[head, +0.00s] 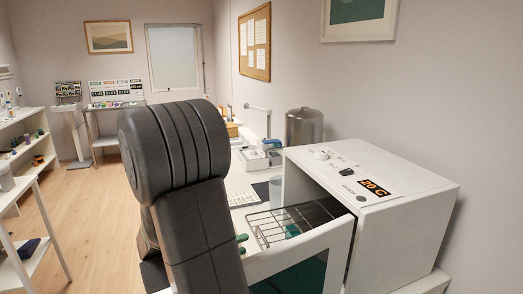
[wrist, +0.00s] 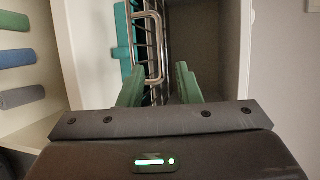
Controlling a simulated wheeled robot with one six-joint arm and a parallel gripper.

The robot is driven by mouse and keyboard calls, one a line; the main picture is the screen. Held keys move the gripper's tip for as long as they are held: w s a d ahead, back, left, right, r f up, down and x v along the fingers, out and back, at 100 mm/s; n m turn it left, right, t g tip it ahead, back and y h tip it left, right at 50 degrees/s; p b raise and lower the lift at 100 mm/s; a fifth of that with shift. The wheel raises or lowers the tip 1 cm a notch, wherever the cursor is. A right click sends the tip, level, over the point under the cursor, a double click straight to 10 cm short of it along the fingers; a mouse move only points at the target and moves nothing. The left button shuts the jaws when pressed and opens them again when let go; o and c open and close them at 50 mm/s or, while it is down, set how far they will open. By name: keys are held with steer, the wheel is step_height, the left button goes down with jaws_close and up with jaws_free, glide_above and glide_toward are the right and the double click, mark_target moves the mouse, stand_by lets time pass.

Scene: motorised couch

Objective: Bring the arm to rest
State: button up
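My arm (head: 185,190), dark grey and bent, fills the middle of the head view. My gripper (wrist: 159,80) has green fingers spread apart in the wrist view. A bent metal handle (wrist: 149,47) of a wire rack shows between and ahead of the fingers. I cannot tell whether they touch it. In the head view the green fingertips (head: 241,244) show just left of the wire rack (head: 295,221). The rack sticks out of a white cabinet (head: 400,215) marked "20 C". The rest of my gripper is hidden behind the arm.
The cabinet's front side is open, with a white panel (head: 328,243) near the rack. A white shelf (head: 22,165) stands at the left. The wooden floor (head: 88,205) between is clear.

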mark_target(262, 237)
steer(key=shift+p+x, duration=0.45)
steer(key=shift+x, duration=2.95)
steer(key=shift+s+a, duration=0.1)
steer(key=b+v, duration=0.2)
steer(key=v, duration=1.2)
steer(key=p+x, duration=0.2)
steer(key=x, duration=1.1)
steer(key=shift+w+d, duration=0.2)
steer(key=shift+d, duration=0.1)
steer(key=d, duration=0.1)
steer(key=w+d+p, duration=0.1)
steer(key=d, duration=0.1)
steer(key=shift+w+d, duration=0.15)
steer(key=shift+w, duration=0.05)
steer(key=shift+w+d+f, duration=0.1)
steer(key=shift+w+d, duration=0.1)
steer(key=shift+d, duration=0.25)
steer(key=shift+w+d, duration=0.15)
steer(key=shift+d, duration=0.3)
